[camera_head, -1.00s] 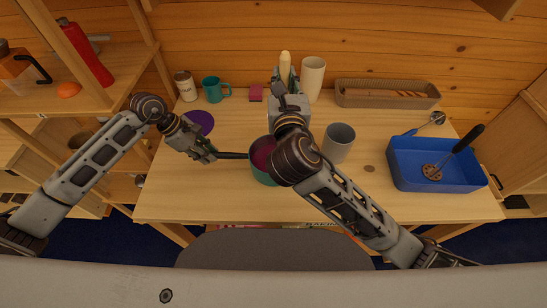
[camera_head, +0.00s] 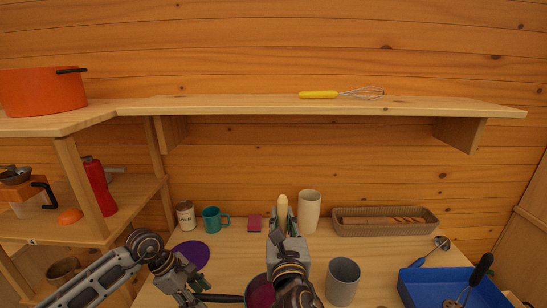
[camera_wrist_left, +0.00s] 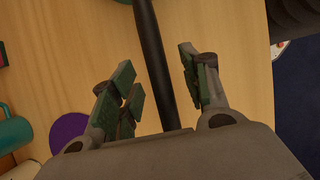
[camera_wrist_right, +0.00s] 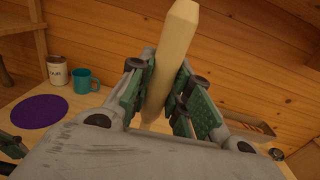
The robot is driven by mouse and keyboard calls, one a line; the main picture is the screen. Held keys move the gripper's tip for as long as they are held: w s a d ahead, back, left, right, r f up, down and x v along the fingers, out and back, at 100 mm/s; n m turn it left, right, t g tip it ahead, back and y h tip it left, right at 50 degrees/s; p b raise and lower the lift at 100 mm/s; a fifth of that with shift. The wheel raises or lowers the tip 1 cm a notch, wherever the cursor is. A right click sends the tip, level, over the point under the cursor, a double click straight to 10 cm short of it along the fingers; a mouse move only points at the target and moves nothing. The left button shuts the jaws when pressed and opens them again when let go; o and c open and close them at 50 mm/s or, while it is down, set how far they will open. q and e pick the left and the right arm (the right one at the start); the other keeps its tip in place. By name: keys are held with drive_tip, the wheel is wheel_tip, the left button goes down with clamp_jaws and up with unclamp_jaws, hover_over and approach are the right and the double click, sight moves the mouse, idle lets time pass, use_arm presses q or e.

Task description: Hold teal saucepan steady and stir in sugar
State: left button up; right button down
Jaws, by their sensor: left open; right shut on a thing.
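The teal saucepan (camera_head: 260,292) stands on the table at the bottom of the head view, its inside dark red, partly hidden by my right arm. Its black handle (camera_head: 222,298) points left; it also shows in the left wrist view (camera_wrist_left: 154,55). My left gripper (camera_head: 196,296) is open, with its fingers on either side of the handle. My right gripper (camera_head: 282,222) is shut on a pale wooden utensil (camera_wrist_right: 174,45), held beyond the pan with one end up. Its lower end is hidden. I cannot make out any sugar.
A grey cup (camera_head: 342,282) stands right of the pan. Behind are a cream cup (camera_head: 309,212), a teal mug (camera_head: 213,220), a labelled tin (camera_head: 185,215) and a basket (camera_head: 385,221). A blue tray (camera_head: 450,288) is at right. A yellow-handled whisk (camera_head: 320,94) lies on the shelf above.

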use_arm(q)
drive_tip(key=v, duration=1.2)
idle(0.6)
